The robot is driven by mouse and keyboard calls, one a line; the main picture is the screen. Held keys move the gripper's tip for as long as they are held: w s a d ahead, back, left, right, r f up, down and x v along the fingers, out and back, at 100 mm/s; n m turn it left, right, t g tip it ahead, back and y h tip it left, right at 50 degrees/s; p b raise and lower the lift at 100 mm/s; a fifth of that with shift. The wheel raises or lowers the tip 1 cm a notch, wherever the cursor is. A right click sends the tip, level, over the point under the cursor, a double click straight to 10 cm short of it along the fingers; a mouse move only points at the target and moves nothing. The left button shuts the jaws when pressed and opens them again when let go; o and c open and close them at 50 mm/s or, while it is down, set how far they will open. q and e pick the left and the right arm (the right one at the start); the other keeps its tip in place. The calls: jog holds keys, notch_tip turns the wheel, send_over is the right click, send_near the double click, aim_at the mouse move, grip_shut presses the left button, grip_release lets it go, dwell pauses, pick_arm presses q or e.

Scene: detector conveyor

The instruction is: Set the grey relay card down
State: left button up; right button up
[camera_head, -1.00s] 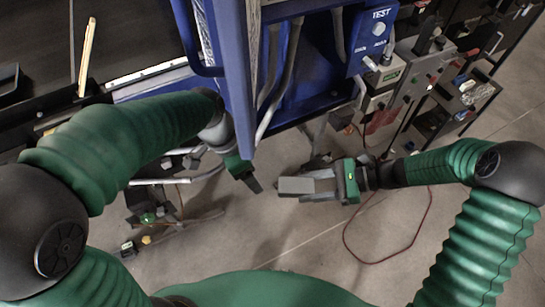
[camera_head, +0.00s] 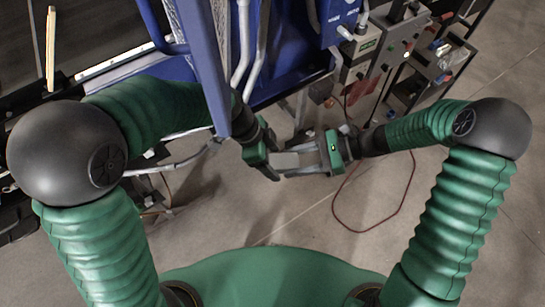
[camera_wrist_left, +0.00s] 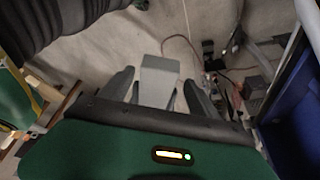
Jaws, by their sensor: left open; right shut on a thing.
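The grey relay card (camera_head: 285,160) is a small flat grey block held in the air in front of the blue frame. My right gripper (camera_head: 302,159) is shut on its right end. My left gripper (camera_head: 276,162) is open at the card's left end. In the left wrist view the card (camera_wrist_left: 160,74) shows between the spread fingers of my left gripper (camera_wrist_left: 156,84), with a gap on each side. I cannot tell whether a left finger touches it.
A grey control box (camera_head: 398,45) and a dark shelf cart (camera_head: 440,60) stand at the upper right. A red cable (camera_head: 335,205) lies on the floor. Open floor lies below the grippers.

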pick_arm(q)
jog(key=shift+f, duration=0.1)
jog(key=c, duration=1.4)
pick_arm(e)
jog(key=shift+s, duration=0.1)
pick_arm(q)
jog(key=shift+c, duration=0.5)
pick_arm(e)
jog(key=o, duration=1.5)
